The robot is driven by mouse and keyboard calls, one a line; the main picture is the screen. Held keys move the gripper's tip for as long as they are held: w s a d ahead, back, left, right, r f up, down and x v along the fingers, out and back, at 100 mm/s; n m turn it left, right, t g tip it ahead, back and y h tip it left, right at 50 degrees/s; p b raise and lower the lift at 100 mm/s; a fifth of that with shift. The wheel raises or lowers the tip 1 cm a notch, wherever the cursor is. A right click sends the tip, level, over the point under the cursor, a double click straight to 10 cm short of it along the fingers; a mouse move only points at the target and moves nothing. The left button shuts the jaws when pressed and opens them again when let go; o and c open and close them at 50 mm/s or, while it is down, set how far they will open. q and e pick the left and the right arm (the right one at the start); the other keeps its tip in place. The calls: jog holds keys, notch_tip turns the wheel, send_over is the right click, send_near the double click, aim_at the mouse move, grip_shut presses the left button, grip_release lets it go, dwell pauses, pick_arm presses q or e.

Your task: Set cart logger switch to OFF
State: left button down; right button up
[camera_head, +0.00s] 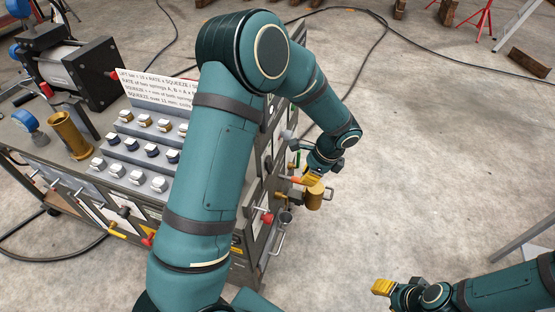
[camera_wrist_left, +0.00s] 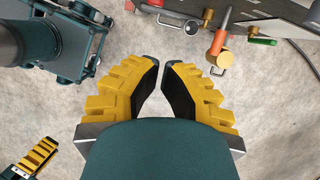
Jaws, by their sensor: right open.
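The cart (camera_head: 110,205) stands at the left of the head view, its right end carrying several small handles and fittings. I cannot tell which fitting is the logger switch, as no such label is readable. My left gripper (camera_head: 308,180) is by that end, close to a brass cylinder (camera_head: 314,197) and an orange-red handle (camera_head: 291,180). In the left wrist view my left gripper (camera_wrist_left: 161,72) has nothing visible between its fingers, whose tips are close together. The brass cylinder (camera_wrist_left: 216,46) is just beyond its right finger. My right gripper (camera_head: 381,287) is low at the right, over the floor.
A green handle (camera_wrist_left: 263,41) projects near the orange-red handle (camera_wrist_left: 226,20). A red knob (camera_head: 266,217) and a grey cup (camera_head: 284,219) are lower on the cart's end. My arm hides part of the cart. The concrete floor (camera_head: 440,165) at the right is mostly clear.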

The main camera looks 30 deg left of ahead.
aim_at(269, 165)
pick_arm(q)
notch_tip(269, 165, up, 5)
jog(key=w+a+m+y, duration=0.1)
jog(key=w+a, duration=0.1)
jog(key=shift+a+y+p, duration=0.2)
jog(key=shift+y+p, duration=0.1)
jog(key=shift+p, duration=0.1)
pick_arm(e)
jog(key=shift+w+r, duration=0.15)
jog(key=shift+r, duration=0.65)
pick_arm(q)
jog(key=a+r+x, duration=0.1)
jog(key=a+x, duration=0.1)
jog(key=x, duration=1)
jog(key=shift+s+a+f+p, duration=0.2)
jog(key=shift+a+p, duration=0.1)
jog(key=shift+a, duration=0.15)
pick_arm(e)
jog(key=shift+r, duration=0.3)
